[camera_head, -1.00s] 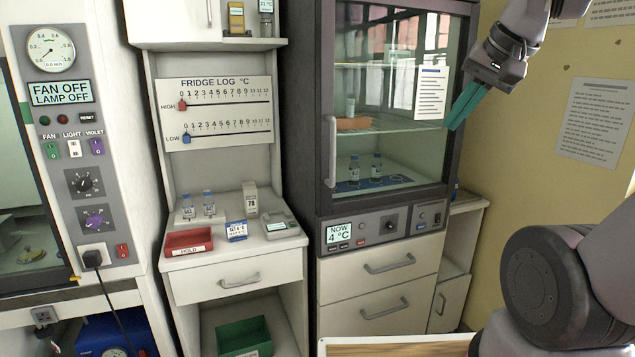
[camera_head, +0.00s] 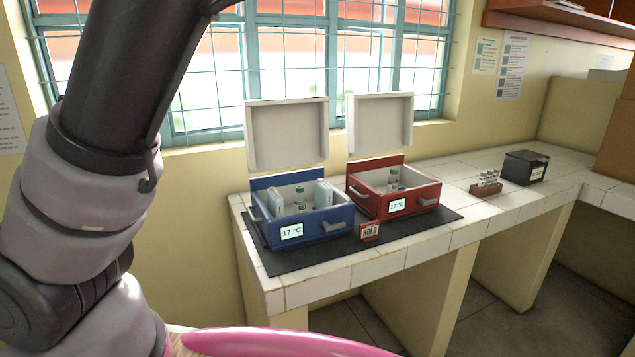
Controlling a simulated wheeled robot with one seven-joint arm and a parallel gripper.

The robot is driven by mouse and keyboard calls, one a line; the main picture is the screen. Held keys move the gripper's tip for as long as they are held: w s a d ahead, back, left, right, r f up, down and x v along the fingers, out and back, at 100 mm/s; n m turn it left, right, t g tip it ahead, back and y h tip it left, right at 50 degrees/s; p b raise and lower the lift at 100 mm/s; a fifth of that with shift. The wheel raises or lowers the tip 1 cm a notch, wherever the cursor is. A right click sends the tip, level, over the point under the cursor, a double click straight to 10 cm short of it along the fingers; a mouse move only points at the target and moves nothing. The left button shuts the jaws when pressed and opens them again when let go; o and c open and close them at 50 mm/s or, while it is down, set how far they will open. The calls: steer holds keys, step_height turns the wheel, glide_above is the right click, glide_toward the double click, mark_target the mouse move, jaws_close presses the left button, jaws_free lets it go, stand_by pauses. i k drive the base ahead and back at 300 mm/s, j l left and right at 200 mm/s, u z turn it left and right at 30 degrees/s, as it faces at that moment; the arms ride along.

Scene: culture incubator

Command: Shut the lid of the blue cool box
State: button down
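The blue cool box (camera_head: 318,224) stands on a dark mat at the left end of the tiled counter. Its white lid (camera_head: 287,135) stands upright at the back, open. Inside are white packs and a small bottle with a green cap. Its front display reads 17 °C, with a grey handle beside it. My arm fills the left of the view, but my gripper is out of view.
A red cool box (camera_head: 412,205) with its lid also up stands close on the right. A red HOLD sign (camera_head: 370,232) stands in front between them. A vial rack (camera_head: 486,185) and a black box (camera_head: 525,167) are farther right. A barred window is behind.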

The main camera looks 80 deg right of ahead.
mark_target(280, 133)
steer(key=z, duration=2.85)
steer(key=i+j, duration=0.05)
steer(key=j, duration=0.05)
